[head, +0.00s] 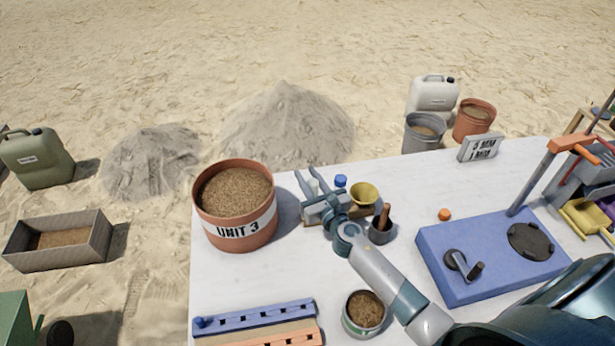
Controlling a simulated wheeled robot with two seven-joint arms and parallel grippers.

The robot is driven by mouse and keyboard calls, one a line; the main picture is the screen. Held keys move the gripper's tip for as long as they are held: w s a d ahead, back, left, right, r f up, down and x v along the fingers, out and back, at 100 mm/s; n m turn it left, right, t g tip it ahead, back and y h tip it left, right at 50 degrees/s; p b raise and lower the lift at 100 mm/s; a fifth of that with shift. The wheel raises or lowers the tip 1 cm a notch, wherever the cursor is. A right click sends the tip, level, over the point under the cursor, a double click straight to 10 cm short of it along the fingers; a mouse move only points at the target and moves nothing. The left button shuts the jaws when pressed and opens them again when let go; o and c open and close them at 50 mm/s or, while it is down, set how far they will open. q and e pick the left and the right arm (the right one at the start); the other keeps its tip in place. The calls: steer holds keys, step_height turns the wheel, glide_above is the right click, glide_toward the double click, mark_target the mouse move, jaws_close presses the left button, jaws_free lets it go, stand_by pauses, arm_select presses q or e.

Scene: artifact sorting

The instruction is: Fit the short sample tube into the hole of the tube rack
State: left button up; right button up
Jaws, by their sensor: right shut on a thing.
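My right gripper (308,181) is over the back left part of the white table, right of the red-brown UNIT 3 bucket. Its two fingers point away to the upper left. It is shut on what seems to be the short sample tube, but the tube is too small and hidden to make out. A blue cap-like piece (340,181) shows just right of the gripper. My left gripper is not in view.
The bucket (235,205) stands close left of the gripper. A yellow funnel (363,193) and a dark mortar (380,236) stand close right. A blue slotted strip (255,317), a soil cup (364,312) and a blue machine base (490,255) are nearer. The table's middle left (270,275) is clear.

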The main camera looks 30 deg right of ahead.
steer(key=shift+f+b, duration=1.5)
stand_by(0.4)
steer(key=shift+s+a+f, duration=0.1)
steer(key=shift+s+f, duration=0.05)
steer(key=shift+f, duration=0.1)
steer(key=shift+s+a+f+b, duration=0.35)
steer(key=shift+f+b, duration=0.3)
steer(key=shift+b, duration=0.15)
steer(key=shift+r, duration=0.15)
steer(key=shift+w+r+p, duration=0.25)
steer(key=shift+p, duration=0.45)
steer(key=shift+w+d+r, duration=0.25)
steer(key=shift+d+r, duration=0.2)
steer(key=shift+d, duration=0.05)
stand_by(0.8)
